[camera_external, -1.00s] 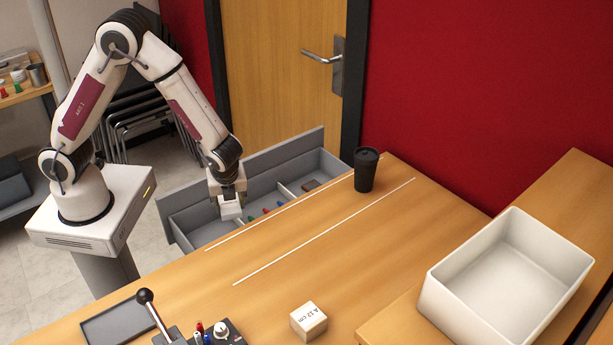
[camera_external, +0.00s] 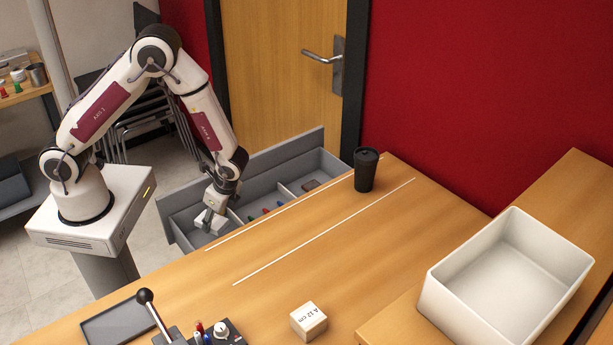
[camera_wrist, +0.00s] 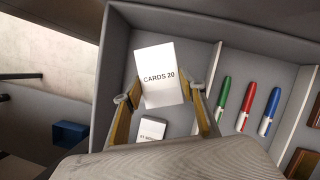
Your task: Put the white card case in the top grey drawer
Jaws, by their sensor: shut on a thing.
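The white card case (camera_wrist: 158,75), marked "CARDS 20", is held between the two fingers of my gripper (camera_wrist: 163,106) in the wrist view. In the external view the white case (camera_external: 206,222) shows under my gripper (camera_external: 213,205), in or just over the left compartment of the open grey drawer (camera_external: 182,226). The drawer also shows in the wrist view (camera_wrist: 190,47). I cannot tell whether the case touches the drawer floor. A smaller pale box (camera_wrist: 152,129) with print lies in the same compartment, partly hidden by my gripper.
A black cup (camera_external: 366,170) stands on the table near the drawer. A white block (camera_external: 308,321), lever and white bin (camera_external: 450,290) are farther off.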

